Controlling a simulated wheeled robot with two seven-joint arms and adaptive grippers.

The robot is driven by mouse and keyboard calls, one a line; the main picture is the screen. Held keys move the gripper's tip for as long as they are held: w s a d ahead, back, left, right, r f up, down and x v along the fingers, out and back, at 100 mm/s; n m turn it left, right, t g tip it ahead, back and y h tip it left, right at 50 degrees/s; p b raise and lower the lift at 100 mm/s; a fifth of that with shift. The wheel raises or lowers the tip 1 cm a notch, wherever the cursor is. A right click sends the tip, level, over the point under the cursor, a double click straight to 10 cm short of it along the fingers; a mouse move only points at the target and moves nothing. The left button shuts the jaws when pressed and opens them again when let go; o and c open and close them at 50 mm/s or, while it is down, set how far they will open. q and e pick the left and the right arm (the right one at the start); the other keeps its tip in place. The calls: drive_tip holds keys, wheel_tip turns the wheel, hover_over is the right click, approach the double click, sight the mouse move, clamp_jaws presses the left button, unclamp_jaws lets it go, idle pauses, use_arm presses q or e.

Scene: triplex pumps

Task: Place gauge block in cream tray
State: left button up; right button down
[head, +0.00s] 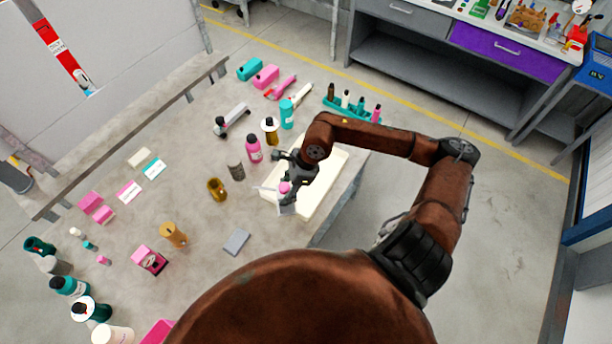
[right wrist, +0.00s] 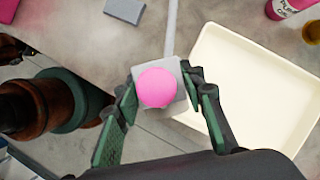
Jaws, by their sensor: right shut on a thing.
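The cream tray (head: 326,186) lies near the table's right edge in the head view, and it looks empty in the right wrist view (right wrist: 255,85). My right gripper (head: 286,186) is shut on a light grey piece with a round pink knob (right wrist: 157,88) and a thin grey rod. It is beside the tray's edge in the right wrist view, and overlaps its left part in the head view; its height is hard to tell. A flat grey block (head: 236,241), which looks like the gauge block, lies on the table and shows in the right wrist view (right wrist: 125,10). My left gripper is out of view.
A brown ring-shaped part (head: 217,188), a dark grey curved part (head: 236,170) and a pink bottle (head: 254,149) stand left of the tray. A teal rack (head: 352,108) with small bottles is behind it. The table around the grey block is clear.

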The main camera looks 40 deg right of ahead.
drive_tip(key=m, duration=0.1)
drive_tip(key=d+r+m+t, duration=0.1)
drive_tip(key=m, duration=0.1)
drive_tip(key=shift+s+d+h+p, duration=0.1)
drive_tip(key=shift+d+h+p, duration=0.05)
drive_tip(key=shift+h+p, duration=0.2)
drive_tip(key=d+m, duration=0.1)
drive_tip(key=m, duration=0.1)
drive_tip(key=d+r+m+h, duration=0.1)
drive_tip(key=m, duration=0.1)
drive_tip(key=shift+r+t+h+p, duration=0.2)
drive_tip(key=shift+t+h+p, duration=0.05)
drive_tip(key=shift+t+p, duration=0.15)
drive_tip(key=shift+d+m, duration=0.3)
drive_tip(key=shift+m, duration=0.1)
drive_tip(key=w+d+f+p, duration=0.4)
drive_tip(key=w+d+f, duration=0.5)
drive_tip(key=f, duration=0.4)
drive_tip(key=shift+w+d+p, duration=0.2)
drive_tip(key=shift+d+p, duration=0.2)
drive_tip(key=shift+d, duration=0.15)
drive_tip(key=c, duration=1.3)
unclamp_jaws()
